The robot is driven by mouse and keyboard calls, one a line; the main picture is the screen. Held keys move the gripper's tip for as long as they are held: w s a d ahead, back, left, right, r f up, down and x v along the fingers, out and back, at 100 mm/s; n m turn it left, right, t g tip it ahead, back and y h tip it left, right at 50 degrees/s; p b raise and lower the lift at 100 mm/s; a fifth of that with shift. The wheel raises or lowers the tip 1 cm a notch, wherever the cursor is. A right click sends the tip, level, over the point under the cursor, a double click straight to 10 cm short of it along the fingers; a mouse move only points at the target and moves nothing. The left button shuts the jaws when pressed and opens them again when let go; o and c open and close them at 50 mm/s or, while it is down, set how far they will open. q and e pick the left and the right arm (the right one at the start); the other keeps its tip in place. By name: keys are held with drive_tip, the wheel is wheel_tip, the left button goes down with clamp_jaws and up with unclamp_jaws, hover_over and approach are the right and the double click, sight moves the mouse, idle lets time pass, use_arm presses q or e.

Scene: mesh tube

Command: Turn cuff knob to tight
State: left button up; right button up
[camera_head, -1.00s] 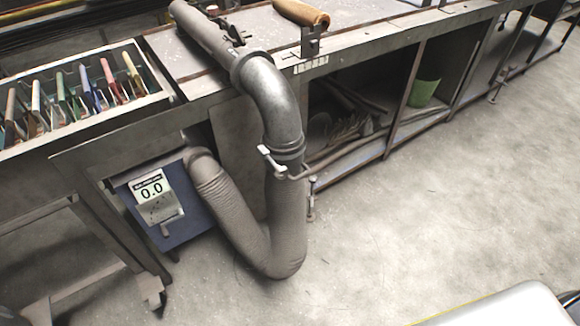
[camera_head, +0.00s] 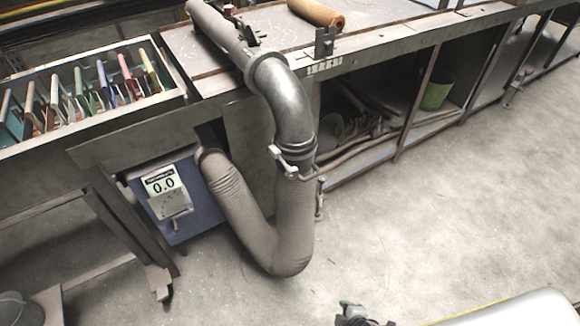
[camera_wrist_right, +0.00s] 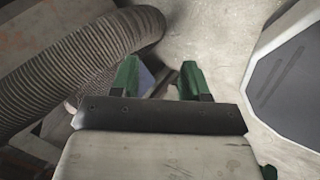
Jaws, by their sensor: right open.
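A metal cuff clamp (camera_head: 295,171) rings the top of the grey ribbed hose (camera_head: 292,225), just under the shiny metal elbow (camera_head: 286,100). A pale handle-like piece sticks out at the clamp's left, and a small rod hangs at its right. I cannot tell which is the knob, or its setting. My right gripper (camera_head: 350,308) is at the bottom edge of the head view, well below and apart from the clamp. In the right wrist view its green fingers (camera_wrist_right: 158,80) are apart with nothing between them, and ribbed hose (camera_wrist_right: 90,60) passes at upper left. My left gripper is not in view.
A blue box with a meter (camera_head: 164,184) reading 0.0 stands left of the hose under the bench (camera_head: 190,75). A tray (camera_head: 180,97) of coloured-handled tools lies at left. A green bin (camera_head: 437,92) sits on the lower shelf. The floor (camera_head: 440,210) at right is clear.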

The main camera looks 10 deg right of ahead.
drive_tip(key=w+a+r+n+t+y, duration=0.25)
drive_tip(key=w+r+n+t, duration=0.25)
drive_tip(key=w+r+n, duration=0.75)
drive_tip(key=n+t+y+p, duration=0.2)
drive_tip(key=n+t+y, duration=0.15)
drive_tip(key=n, duration=0.75)
approach(294, 176)
drive_tip(key=x, duration=0.3)
drive_tip(key=shift+m+t, duration=0.35)
drive_tip(key=shift+t, duration=0.1)
drive_tip(key=x, duration=0.9)
drive_tip(key=shift+w+a+f+p, duration=0.1)
drive_tip(key=shift+w+f+p, duration=0.1)
drive_tip(key=shift+p, duration=0.1)
drive_tip(key=c, duration=0.7)
drive_tip(key=shift+o, duration=0.2)
